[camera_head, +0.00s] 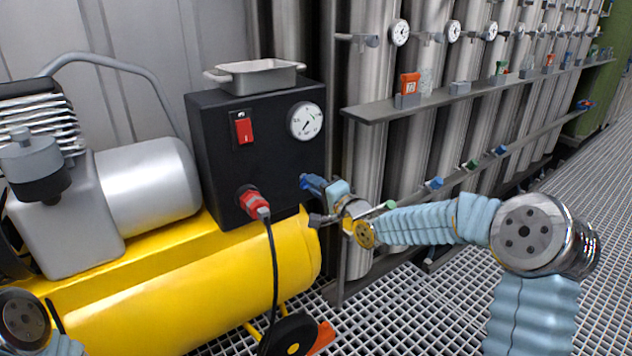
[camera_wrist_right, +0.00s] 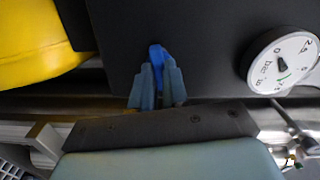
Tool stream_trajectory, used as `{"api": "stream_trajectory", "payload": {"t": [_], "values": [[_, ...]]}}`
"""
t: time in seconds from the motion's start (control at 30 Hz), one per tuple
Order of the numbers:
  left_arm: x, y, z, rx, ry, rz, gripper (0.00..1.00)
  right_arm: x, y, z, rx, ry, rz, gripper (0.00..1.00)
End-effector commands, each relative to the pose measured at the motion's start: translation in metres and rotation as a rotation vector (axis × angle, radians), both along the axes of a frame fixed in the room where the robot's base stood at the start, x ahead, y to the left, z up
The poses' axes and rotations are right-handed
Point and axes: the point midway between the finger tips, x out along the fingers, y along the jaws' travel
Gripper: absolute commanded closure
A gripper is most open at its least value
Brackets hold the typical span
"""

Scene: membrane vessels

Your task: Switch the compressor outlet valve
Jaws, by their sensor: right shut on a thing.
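The yellow compressor (camera_head: 190,285) carries a black control box (camera_head: 195,135). A blue valve handle (camera_head: 304,180) sticks out low on the box's right side, and it also shows in the right wrist view (camera_wrist_right: 157,54). My right gripper (camera_head: 313,186) is at this handle. In the right wrist view its two blue-grey fingers (camera_wrist_right: 157,85) are shut on the handle, one on each side, partly hiding it. Of my left arm only a link shows at the lower left; its gripper is out of view.
The box bears a red switch (camera_head: 243,128), a pressure gauge (camera_head: 306,121) and a red plug (camera_head: 254,203) with a hanging black cable. A metal tray (camera_head: 258,78) sits on top. Steel vessels and a grey shelf (camera_head: 385,110) stand to the right. Grating floor is open at far right.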

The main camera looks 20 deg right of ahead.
Motion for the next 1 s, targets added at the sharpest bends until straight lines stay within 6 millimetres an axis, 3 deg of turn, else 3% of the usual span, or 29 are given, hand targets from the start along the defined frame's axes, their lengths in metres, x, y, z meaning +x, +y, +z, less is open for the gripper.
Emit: {"api": "stream_trajectory", "payload": {"t": [0.4,0.93,0.97,1.0], "values": [[0.0003,0.001,0.0086,0.002,-0.002,0.002,0.61,0.0,-0.001,-0.0012,0.173,0.065,-0.001,1.0],[0.0004,0.0012,0.009,0.002,-0.002,0.002,0.61,0.0,-0.0008,-0.0022,0.196,0.074,-0.001,1.0],[0.0004,0.0012,0.009,0.002,-0.002,0.002,0.61,0.0,-0.0008,-0.0022,0.195,0.074,-0.001,0.85],[0.0004,0.0012,0.009,0.002,-0.002,0.002,0.61,0.0,-0.0008,-0.0023,0.196,0.074,-0.001,0.79]]}}
